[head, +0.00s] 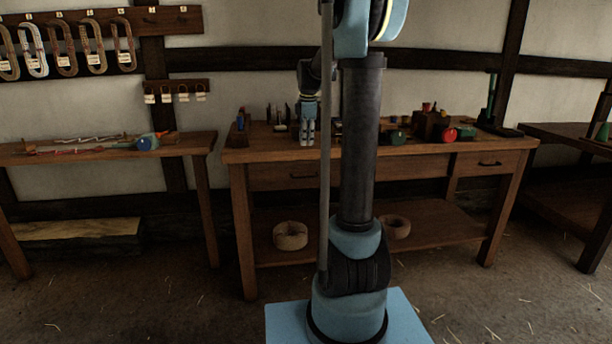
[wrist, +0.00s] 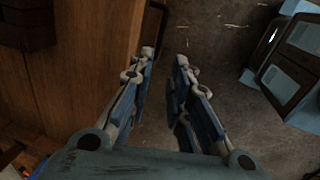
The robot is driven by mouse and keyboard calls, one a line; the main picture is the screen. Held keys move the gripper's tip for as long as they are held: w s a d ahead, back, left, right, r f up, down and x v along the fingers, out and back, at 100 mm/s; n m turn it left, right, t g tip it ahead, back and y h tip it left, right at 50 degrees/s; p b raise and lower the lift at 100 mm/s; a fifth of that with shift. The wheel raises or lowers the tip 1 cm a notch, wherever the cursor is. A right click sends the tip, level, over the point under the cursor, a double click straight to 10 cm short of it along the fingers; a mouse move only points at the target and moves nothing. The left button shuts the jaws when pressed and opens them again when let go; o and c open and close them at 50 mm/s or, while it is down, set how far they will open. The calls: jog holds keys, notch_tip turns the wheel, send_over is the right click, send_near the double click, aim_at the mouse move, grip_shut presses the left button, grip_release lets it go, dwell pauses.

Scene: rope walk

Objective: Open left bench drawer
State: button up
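The left bench drawer (head: 270,178) is in the front of the middle wooden workbench in the head view. Its front looks flush with the bench, so it appears shut. Its dark handle (head: 303,176) shows just left of my arm's column, which hides the drawer's right part. My gripper (head: 307,142) points down above the handle, at about the height of the bench top. In the wrist view my gripper (wrist: 165,58) has its two fingers apart with nothing between them. The bench top (wrist: 85,60) lies to their left; the handle cannot be made out there.
A right drawer (head: 487,162) is at the bench's other end. Tools and small items crowd the bench top. Rope coils (head: 290,236) lie on the lower shelf. Another bench (head: 110,150) stands to the left. The floor (head: 150,300) in front is clear.

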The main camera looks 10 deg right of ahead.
aim_at(306, 177)
jog(key=w+f, duration=0.1)
jog(key=f, duration=0.4)
jog(key=w+f, duration=0.1)
jog(key=f, duration=0.5)
jog(key=w+f, duration=0.1)
jog(key=f, duration=0.4)
jog(key=shift+f, duration=0.15)
grip_shut()
jog(key=shift+d, duration=0.15)
